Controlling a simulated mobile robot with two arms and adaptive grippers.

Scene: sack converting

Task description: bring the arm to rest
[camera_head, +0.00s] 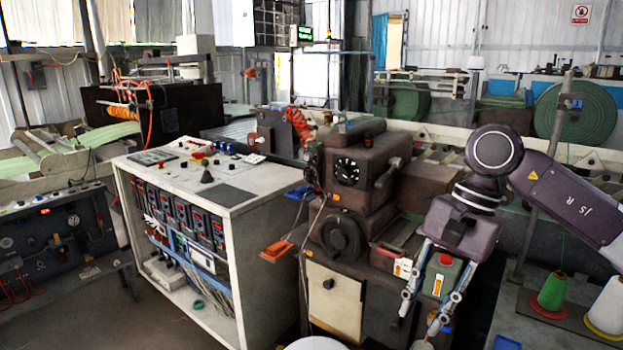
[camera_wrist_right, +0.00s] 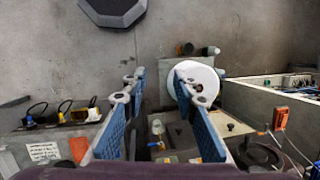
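My right arm comes in from the right in the head view, with its gripper (camera_head: 420,314) pointing down in front of the dark machine (camera_head: 352,185). Its two fingers are spread apart. The right wrist view also shows the gripper (camera_wrist_right: 158,78) open, with nothing held between the blue finger pads. A green container (camera_head: 443,272) with a pale label shows between the fingers in the head view; I cannot tell how far behind them it is. My left arm and gripper are not in view.
A white-topped control cabinet (camera_head: 236,187) stands left of the machine. Green and white cones (camera_head: 553,291) stand on a table at the lower right. A white round object (camera_wrist_right: 205,80) lies beyond the right finger in the wrist view. Bare floor (camera_wrist_right: 200,30) shows farther out.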

